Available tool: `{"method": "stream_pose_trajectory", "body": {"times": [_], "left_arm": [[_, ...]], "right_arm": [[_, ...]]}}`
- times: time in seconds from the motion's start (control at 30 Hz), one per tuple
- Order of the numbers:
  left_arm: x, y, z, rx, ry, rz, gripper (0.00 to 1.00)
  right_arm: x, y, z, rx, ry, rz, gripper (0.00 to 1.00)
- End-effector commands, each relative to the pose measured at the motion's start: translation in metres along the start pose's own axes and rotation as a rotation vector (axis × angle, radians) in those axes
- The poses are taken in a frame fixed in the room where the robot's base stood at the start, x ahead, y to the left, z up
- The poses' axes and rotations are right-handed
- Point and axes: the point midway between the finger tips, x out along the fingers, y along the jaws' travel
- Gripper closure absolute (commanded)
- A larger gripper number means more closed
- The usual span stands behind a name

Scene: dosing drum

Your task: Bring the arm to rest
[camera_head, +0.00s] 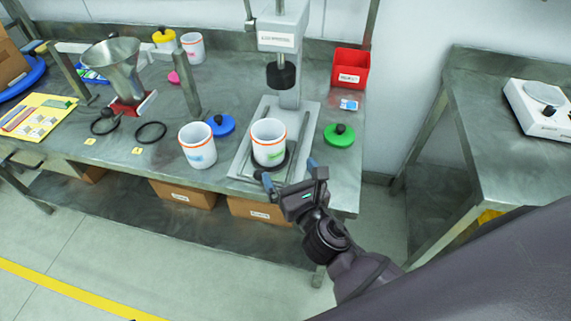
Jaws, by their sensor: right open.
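My right gripper (289,178) is open and empty at the front edge of the workbench, just in front of a press. Its arm comes in from the lower right. A white drum with an orange rim and a green label (268,142) stands upright on the base of the press (290,60), under the black press head. The drum is just beyond the fingertips; whether they touch it I cannot tell. A second white drum with a blue label (198,150) stands to its left. My left gripper is not in view.
A blue lid (221,125) and a green lid (339,136) lie near the press. A red bin (350,69) stands at the back right. A metal funnel (115,62) is in a stand at left. A side table (500,130) holds a scale (543,107). Floor in front is clear.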

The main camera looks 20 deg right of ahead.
Motion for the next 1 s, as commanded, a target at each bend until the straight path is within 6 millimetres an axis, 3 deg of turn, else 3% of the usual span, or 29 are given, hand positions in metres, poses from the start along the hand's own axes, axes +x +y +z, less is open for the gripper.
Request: {"method": "stream_pose_trajectory", "body": {"times": [0.67, 0.77, 1.0], "left_arm": [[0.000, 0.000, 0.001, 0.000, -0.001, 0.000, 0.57], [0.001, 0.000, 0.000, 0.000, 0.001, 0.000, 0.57], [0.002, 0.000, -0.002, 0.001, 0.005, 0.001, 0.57]], "right_arm": [[-0.003, -0.004, -0.001, 0.033, 0.009, -0.015, 0.00], [-0.008, -0.016, -0.002, 0.160, 0.036, -0.069, 0.00], [-0.038, -0.070, -0.018, 0.780, 0.134, -0.355, 0.00]]}}
